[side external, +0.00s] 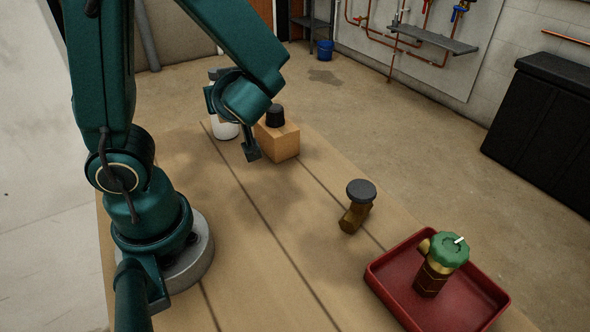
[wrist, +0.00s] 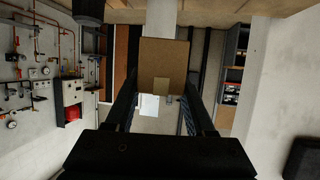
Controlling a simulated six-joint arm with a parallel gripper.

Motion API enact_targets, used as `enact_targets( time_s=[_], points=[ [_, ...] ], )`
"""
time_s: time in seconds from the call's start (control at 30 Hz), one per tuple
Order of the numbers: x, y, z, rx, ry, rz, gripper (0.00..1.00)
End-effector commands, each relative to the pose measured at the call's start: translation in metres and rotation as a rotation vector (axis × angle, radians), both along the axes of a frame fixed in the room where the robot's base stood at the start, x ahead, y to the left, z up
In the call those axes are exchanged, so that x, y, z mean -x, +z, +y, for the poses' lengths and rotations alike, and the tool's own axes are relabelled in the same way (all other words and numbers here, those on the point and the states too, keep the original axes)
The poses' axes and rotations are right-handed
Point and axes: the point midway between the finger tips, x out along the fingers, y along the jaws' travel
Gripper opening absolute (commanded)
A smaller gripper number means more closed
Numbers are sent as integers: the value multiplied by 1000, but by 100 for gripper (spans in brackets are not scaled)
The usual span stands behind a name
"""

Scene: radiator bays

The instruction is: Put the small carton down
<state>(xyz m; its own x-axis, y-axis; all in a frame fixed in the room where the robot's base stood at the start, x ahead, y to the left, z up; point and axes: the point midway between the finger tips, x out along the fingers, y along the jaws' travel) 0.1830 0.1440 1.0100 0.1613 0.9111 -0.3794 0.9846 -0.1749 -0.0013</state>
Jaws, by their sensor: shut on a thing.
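The small carton (side external: 284,143) is a plain brown box at the far end of the wooden bench, in the side view. My gripper (side external: 253,148) is shut on it, with one dark finger showing at its left side. In the wrist view the carton (wrist: 164,58) sits between the two fingers, with a lighter tape patch on its face. The side view does not let me tell whether its underside touches the bench. The far finger is hidden in the side view.
A white cylinder (side external: 224,129) stands left of the carton, and a black cap (side external: 275,115) shows just behind or above it. A red tray (side external: 391,288) holds a green-handled valve (side external: 442,257).

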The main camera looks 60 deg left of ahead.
Motion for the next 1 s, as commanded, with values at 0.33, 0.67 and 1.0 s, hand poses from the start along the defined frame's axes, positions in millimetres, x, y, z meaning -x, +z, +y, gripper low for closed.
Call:
enact_targets(
  time_s=[0.33, 0.67, 1.0],
  points=[
    [109, -15, 47, -1, 647, 0, 0],
    [165, -23, 49, 0, 943, -1, 0],
    [133, -45, 47, 0, 960, 2, 0]
  ],
)
